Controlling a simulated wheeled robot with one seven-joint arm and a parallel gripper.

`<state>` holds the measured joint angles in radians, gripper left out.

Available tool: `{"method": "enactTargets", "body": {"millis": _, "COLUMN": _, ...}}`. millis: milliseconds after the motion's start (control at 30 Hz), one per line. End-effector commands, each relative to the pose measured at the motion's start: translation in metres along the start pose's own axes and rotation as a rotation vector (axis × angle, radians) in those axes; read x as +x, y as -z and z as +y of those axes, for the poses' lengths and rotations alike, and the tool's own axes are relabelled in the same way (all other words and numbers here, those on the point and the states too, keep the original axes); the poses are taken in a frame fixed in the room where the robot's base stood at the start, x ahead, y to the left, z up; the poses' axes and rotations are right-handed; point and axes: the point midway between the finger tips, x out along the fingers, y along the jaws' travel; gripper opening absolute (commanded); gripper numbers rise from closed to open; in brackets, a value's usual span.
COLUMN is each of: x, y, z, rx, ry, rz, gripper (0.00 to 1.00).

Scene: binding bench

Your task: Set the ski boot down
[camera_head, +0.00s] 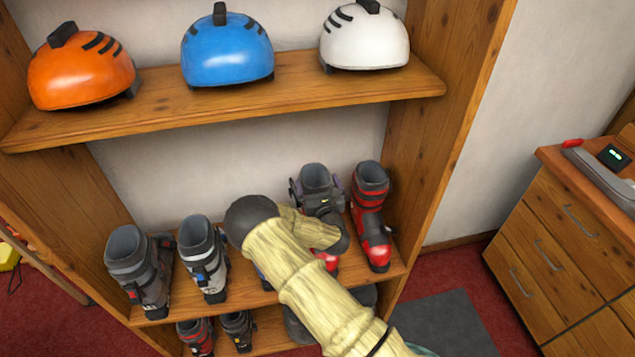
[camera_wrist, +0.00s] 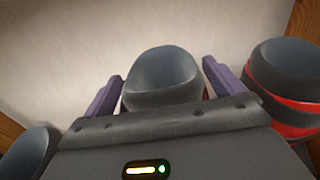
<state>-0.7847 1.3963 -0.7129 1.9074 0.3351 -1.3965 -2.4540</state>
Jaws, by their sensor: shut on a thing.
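A ski boot with a grey cuff (camera_head: 315,176) stands upright on the middle shelf level, and its cuff also shows in the wrist view (camera_wrist: 163,80). My gripper (camera_head: 318,188) is shut on this boot, with a purple finger on each side of the cuff. A bit of red shows low down near its toe. My arm and gripper hide most of its lower part, so I cannot tell whether the sole touches the shelf (camera_head: 238,303).
A red and black boot (camera_head: 370,215) stands close on the right. Two grey boots (camera_head: 140,268) (camera_head: 204,258) stand to the left. Orange (camera_head: 82,75), blue (camera_head: 228,52) and white (camera_head: 362,42) helmets sit on the shelf above. The cabinet's right side panel (camera_head: 450,110) is near.

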Motion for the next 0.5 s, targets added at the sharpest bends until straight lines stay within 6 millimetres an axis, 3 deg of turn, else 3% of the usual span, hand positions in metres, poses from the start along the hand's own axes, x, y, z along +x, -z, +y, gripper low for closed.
{"method": "enactTargets", "body": {"millis": 500, "x": 0.001, "y": 0.0087, "z": 0.0003, "rx": 0.0, "ry": -0.001, "rz": -0.007, "gripper": 0.23}}
